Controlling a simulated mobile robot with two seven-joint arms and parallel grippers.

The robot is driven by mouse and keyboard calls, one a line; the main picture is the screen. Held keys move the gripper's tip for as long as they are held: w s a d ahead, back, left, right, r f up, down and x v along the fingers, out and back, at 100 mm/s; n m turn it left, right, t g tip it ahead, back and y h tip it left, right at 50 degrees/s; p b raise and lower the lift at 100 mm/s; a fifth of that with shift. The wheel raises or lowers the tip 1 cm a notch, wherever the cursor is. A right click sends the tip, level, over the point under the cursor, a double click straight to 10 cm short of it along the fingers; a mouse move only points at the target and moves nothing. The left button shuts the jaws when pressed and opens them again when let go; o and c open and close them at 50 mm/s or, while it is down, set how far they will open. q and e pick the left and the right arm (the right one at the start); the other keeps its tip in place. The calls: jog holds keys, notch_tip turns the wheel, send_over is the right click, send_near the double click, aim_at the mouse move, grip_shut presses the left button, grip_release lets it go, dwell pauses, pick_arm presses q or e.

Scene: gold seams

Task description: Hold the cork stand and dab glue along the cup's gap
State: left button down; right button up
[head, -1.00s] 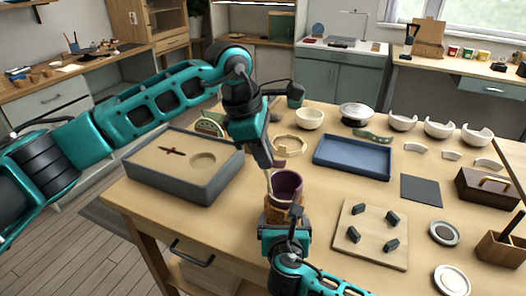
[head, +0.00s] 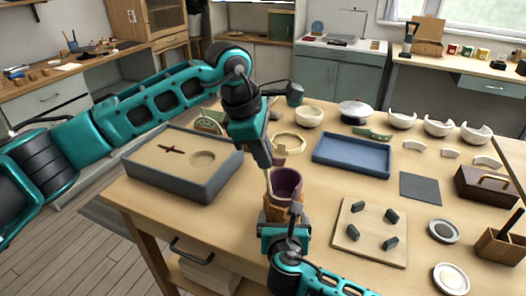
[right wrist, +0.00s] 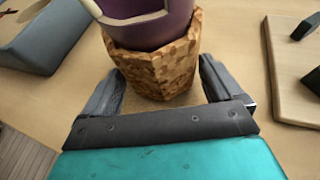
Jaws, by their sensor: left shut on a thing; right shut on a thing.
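The purple cup (head: 287,182) sits in the cork stand (head: 273,212) near the table's front edge. In the right wrist view the cup (right wrist: 165,28) has a pale, jagged broken edge facing the camera, and the cork stand (right wrist: 155,62) is between my fingers. My right gripper (head: 285,228) is shut on the stand; its fingers also show in the right wrist view (right wrist: 160,88). My left gripper (head: 266,163) is shut on a thin pale stick (head: 268,184), pointing down at the cup's left side. Whether its tip touches the cup is too small to tell.
A grey tray (head: 185,184) with a round recess stands left, a blue tray (head: 352,165) behind right. A wooden board with dark pegs (head: 352,236) lies right of the stand. White broken bowls (head: 438,127) and shards are at the back right.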

pick_arm(q)
jog(key=shift+r, duration=0.15)
dwell(0.4)
jog(key=shift+s+d+r, duration=0.2)
jog(key=shift+s+d, duration=0.4)
jog(key=shift+d, duration=0.2)
jog(key=shift+f, duration=0.4)
dwell(0.8)
jog(key=shift+r, duration=0.25)
jog(key=shift+d, duration=0.15)
jog(key=shift+s+d+r, duration=0.1)
jog(key=shift+d, duration=0.75)
